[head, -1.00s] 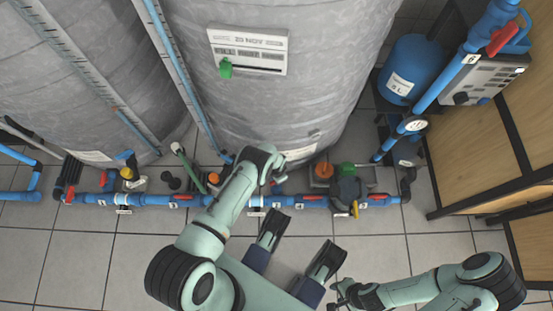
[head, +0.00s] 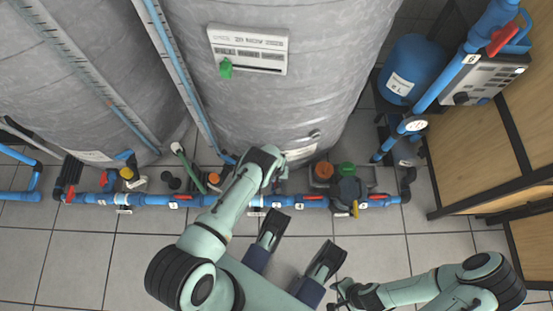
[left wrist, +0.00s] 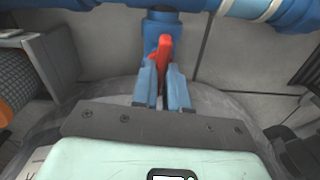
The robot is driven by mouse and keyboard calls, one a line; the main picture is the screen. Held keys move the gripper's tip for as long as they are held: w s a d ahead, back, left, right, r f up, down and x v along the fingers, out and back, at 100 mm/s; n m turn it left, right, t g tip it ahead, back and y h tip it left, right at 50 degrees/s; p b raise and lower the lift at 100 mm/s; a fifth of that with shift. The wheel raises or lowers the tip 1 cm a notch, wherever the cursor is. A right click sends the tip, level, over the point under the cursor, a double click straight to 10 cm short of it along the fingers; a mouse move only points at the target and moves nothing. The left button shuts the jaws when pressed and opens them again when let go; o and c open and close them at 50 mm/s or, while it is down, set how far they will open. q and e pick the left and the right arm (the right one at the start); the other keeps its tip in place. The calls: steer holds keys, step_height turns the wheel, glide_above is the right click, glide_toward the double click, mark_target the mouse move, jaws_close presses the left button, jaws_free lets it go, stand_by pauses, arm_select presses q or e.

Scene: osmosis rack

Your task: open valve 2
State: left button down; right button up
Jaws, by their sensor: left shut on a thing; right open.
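A row of valves with red handles sits along the blue floor pipe (head: 150,199). Their number tags are too small for me to read surely. In the left wrist view, a red valve handle (left wrist: 164,48) on a short blue pipe stub (left wrist: 158,20) stands between the two blue fingers of my left gripper (left wrist: 161,76), which are shut on it. No number shows there, so I cannot tell which valve it is. In the head view, my left gripper (head: 277,178) is beside the floor pipe, partly hidden by its own wrist. My right gripper (head: 338,291) is open and empty, low over the floor.
A large grey tank (head: 270,110) rises right behind the pipe. A blue canister (head: 412,68) and a sloping blue pipe with a red handle (head: 503,39) stand at the right, beside a wooden shelf (head: 475,140). The tiled floor (head: 70,260) at the left front is clear.

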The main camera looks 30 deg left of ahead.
arm_select(q)
steer(key=shift+n, duration=0.6)
steer(key=c, duration=1.1)
jaws_free()
steer(key=shift+c, duration=0.2)
step_height(320, 180, up, 13)
steer(key=p, duration=0.5)
steer(key=shift+r, duration=0.2)
arm_select(e)
steer(key=w+a+r+t, duration=0.1)
steer(key=w+r+t, duration=0.2)
steer(key=w+r, duration=0.4)
steer(key=w, duration=0.3)
steer(key=shift+w+a+n+t, duration=0.2)
steer(key=shift+n+t, duration=0.2)
